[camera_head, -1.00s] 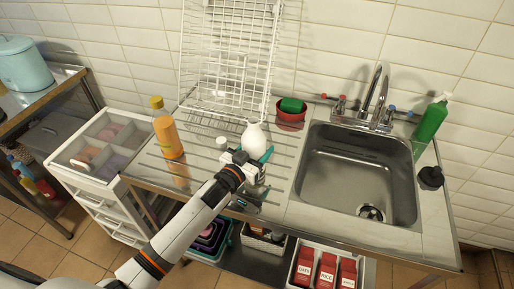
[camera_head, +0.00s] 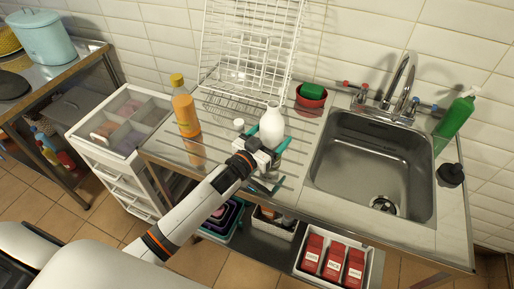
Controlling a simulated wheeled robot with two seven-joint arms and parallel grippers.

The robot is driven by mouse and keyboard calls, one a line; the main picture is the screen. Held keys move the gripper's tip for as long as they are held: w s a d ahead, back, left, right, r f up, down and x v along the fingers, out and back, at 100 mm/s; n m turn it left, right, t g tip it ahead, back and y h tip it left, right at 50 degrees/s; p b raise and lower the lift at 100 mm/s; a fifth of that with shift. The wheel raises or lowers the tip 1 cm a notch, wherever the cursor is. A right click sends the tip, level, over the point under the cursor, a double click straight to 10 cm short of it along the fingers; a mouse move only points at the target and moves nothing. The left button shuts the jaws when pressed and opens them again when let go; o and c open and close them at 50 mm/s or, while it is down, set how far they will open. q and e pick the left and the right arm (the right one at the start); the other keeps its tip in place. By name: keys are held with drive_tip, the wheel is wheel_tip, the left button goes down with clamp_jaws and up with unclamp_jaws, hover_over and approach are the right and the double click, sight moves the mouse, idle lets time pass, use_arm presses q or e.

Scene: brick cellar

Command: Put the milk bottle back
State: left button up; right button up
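The white milk bottle (camera_head: 271,127) stands upright on the ribbed steel drainboard, in front of the wire rack. My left gripper (camera_head: 266,146), with teal fingers, is low at the near side of the bottle. Its right finger slants outward beside the bottle's lower right side, and the fingers look apart. The gripper body hides part of the bottle's base, so contact is unclear. My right gripper is not in view.
A white wire dish rack (camera_head: 245,55) stands behind. An orange bottle (camera_head: 186,112) and a small white item (camera_head: 239,125) are to the left. A red bowl with a green sponge (camera_head: 311,97) and the sink (camera_head: 372,165) are to the right.

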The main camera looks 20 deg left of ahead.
use_arm(q)
drive_tip(key=b+v, duration=0.1)
drive_tip(key=v, duration=0.9)
drive_tip(key=shift+s, duration=0.1)
